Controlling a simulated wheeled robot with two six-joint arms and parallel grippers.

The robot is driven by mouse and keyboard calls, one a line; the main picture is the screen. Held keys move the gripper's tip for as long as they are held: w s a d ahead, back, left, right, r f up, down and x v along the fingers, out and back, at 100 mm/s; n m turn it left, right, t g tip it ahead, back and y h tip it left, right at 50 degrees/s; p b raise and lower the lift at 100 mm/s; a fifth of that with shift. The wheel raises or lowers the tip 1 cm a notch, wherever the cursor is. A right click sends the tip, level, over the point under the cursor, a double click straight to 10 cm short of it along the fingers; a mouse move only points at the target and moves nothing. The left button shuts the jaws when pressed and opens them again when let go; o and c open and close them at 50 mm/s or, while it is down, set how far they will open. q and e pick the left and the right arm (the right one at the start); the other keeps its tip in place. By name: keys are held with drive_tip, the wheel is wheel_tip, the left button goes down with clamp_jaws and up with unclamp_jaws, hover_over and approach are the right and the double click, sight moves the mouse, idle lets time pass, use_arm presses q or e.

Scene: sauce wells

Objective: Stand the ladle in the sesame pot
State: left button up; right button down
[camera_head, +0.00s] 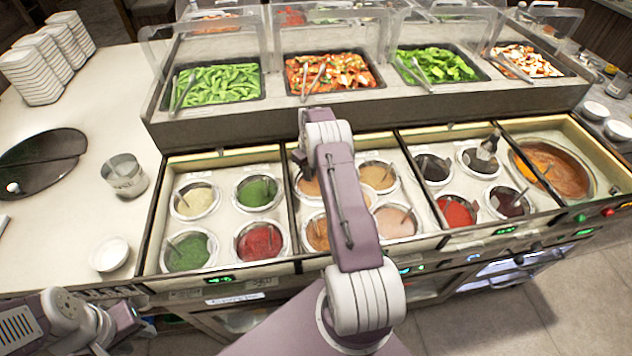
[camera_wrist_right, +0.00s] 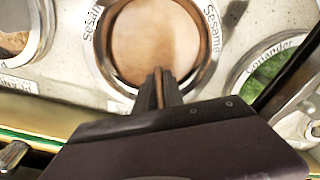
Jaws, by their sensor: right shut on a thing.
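The sesame pot (camera_wrist_right: 150,42) shows in the right wrist view, a round well of tan sauce with "Sesame" on its rim. In the head view, a tan pot (camera_head: 308,184) partly behind my right arm appears to be the same one. My right gripper (camera_wrist_right: 160,90) is shut on the ladle (camera_wrist_right: 159,86), of which only a thin brown handle end shows between the fingers. The fingertips overlap the pot's edge in the picture; their height above it is unclear.
The coriander pot (camera_wrist_right: 272,82) with green sauce is beside the sesame pot. Other sauce wells with ladles surround it, such as the red sauce pot (camera_head: 262,241). Salad trays (camera_head: 335,92) under clear guards stand behind. A glass jar (camera_head: 124,176) is on the left counter.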

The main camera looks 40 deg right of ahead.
drive_tip(key=shift+f+b, duration=0.2)
drive_tip(key=shift+b, duration=0.1)
drive_tip(key=c, duration=0.9)
unclamp_jaws()
drive_tip(key=shift+o, duration=0.2)
drive_tip(key=shift+o, duration=0.5)
drive_tip(key=shift+r+p, duration=0.45)
drive_tip(key=shift+r, duration=0.15)
wheel_tip(320, 180, up, 4)
drive_tip(key=p, duration=0.2)
drive_tip(key=shift+w+r+p, duration=0.1)
drive_tip(key=shift+r+p, duration=0.15)
drive_tip(key=shift+p, duration=0.15)
drive_tip(key=shift+r+p, duration=1.2)
drive_tip(key=shift+r, duration=0.55)
